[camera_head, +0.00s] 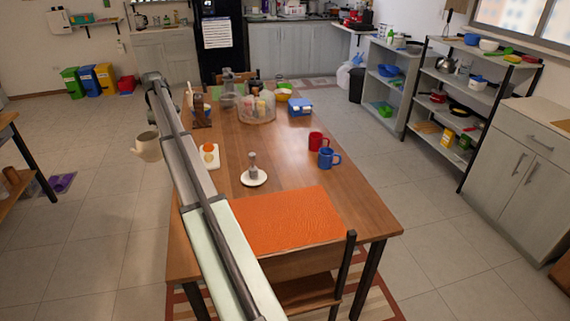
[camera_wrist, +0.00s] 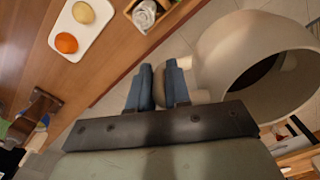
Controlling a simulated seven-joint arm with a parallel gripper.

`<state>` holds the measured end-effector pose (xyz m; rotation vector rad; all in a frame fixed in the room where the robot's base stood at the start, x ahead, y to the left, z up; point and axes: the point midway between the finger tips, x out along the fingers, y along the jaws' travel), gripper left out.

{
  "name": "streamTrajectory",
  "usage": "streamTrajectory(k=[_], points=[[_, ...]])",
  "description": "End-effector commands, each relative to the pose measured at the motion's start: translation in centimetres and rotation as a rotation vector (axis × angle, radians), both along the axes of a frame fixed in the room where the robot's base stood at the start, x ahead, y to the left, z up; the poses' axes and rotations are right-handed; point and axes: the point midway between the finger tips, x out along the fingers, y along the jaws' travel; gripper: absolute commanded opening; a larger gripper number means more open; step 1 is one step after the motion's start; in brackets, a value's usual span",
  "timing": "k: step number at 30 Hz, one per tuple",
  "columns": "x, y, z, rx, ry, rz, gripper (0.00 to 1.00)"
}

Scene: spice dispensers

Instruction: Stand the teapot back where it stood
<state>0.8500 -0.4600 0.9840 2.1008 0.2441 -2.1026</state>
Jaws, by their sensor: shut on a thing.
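The teapot (camera_head: 148,146) is a beige, round-bodied vessel, held in the air off the left edge of the wooden table (camera_head: 220,182). In the wrist view its body and dark opening (camera_wrist: 225,75) fill the upper right, tilted in the picture. My gripper (camera_wrist: 160,80) has its two blue-grey fingers shut on a pale piece at the teapot's side, probably its handle. In the head view my arm hides the gripper. No mark shows where the teapot stood.
A white board (camera_head: 209,163) with an egg and an orange lies near the table's left edge. A white saucer (camera_head: 260,182) bears a small grey thing. Red (camera_head: 316,141) and blue (camera_head: 326,158) mugs stand right. The orange mat (camera_head: 280,220) is bare.

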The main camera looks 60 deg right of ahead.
Motion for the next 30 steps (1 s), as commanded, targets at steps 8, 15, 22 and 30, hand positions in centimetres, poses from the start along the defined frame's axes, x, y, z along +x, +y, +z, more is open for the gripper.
streamTrajectory(k=[8, 15, 22, 30], points=[[0.1, -7.8, 3.0, 0.0, -0.001, 0.007, 0.0], [-3.4, -13.4, 1.5, 0.001, 0.001, -0.114, 0.0], [-8.8, -19.9, -0.7, 0.001, 0.0, -0.293, 0.0], [-16.7, -27.4, -3.5, 0.0, -0.001, -0.521, 0.0]])
